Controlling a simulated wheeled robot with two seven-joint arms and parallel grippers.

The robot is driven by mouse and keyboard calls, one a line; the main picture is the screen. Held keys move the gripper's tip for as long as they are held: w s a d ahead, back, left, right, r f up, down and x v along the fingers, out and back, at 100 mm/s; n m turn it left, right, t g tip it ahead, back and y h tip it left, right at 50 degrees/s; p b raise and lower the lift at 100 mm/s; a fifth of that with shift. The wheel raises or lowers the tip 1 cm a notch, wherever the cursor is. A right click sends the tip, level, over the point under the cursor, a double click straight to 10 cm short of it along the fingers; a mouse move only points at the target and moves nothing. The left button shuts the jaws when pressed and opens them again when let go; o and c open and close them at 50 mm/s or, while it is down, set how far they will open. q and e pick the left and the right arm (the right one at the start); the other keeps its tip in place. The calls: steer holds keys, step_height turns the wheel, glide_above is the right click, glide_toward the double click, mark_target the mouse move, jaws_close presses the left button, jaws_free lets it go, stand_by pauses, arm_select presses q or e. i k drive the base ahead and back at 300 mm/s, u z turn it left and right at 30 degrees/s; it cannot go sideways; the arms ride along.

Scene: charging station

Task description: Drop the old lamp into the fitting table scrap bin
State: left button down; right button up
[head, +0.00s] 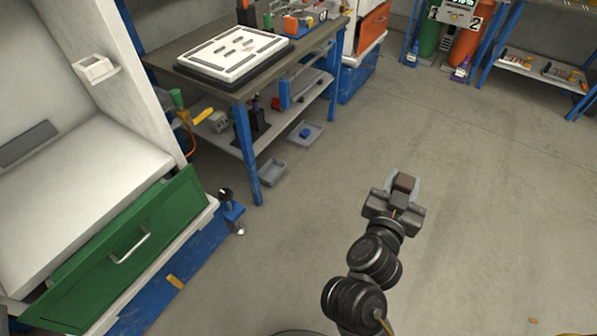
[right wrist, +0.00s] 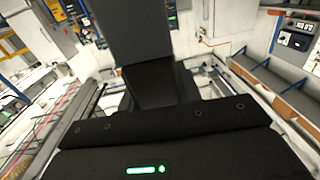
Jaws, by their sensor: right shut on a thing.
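My right gripper (head: 404,190) is in the head view, over open floor right of the table. My left gripper is out of view.
A grey tray with a blue thing (head: 305,133) is low under the table. A green drawer cabinet (head: 125,250) stands at left. Green and red cylinders (head: 468,45) and a blue-framed shelf (head: 540,70) stand at the back.

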mark_target(274, 175)
steer(key=z, duration=0.95)
steer(key=i, duration=3.4)
steer(key=u, duration=3.3)
